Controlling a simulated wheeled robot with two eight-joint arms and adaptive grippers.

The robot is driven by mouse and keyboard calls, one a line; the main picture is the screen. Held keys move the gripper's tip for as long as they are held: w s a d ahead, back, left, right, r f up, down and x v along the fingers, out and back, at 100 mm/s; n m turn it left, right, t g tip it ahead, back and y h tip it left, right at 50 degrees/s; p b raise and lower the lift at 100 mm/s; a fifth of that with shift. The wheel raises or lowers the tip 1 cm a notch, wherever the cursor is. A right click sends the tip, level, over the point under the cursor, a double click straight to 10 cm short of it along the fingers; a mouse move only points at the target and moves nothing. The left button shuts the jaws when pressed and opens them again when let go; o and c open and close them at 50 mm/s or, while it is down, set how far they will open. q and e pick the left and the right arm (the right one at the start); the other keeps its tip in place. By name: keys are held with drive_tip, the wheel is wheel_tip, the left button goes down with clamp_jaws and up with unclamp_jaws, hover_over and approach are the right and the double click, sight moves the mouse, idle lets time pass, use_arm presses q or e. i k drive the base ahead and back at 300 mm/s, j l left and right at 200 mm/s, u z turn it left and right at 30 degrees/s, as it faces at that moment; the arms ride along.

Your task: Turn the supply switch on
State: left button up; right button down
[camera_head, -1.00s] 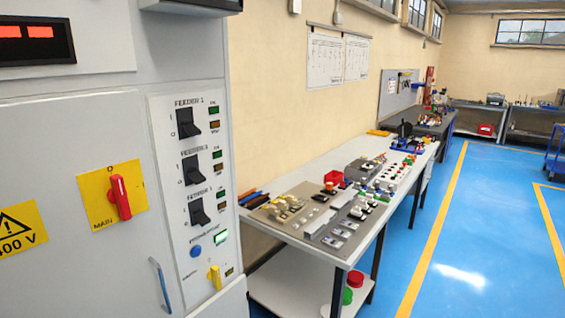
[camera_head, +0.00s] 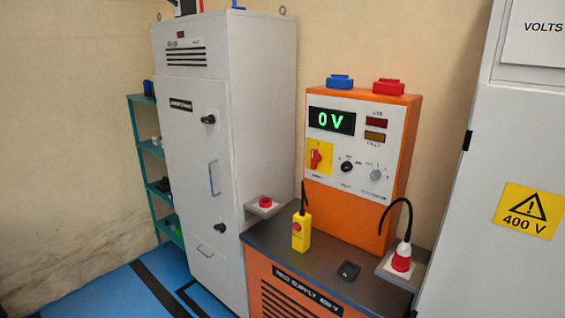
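Two indicator lamps (camera_head: 376,128), one dark red and one amber, look unlit. Neither of my grippers shows in the view.
A tall grey cabinet (camera_head: 265,120) stands left; a 400 V cabinet (camera_head: 500,130) stands right.

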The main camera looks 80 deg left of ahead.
sight(315, 157)
drive_tip(key=u, duration=2.3)
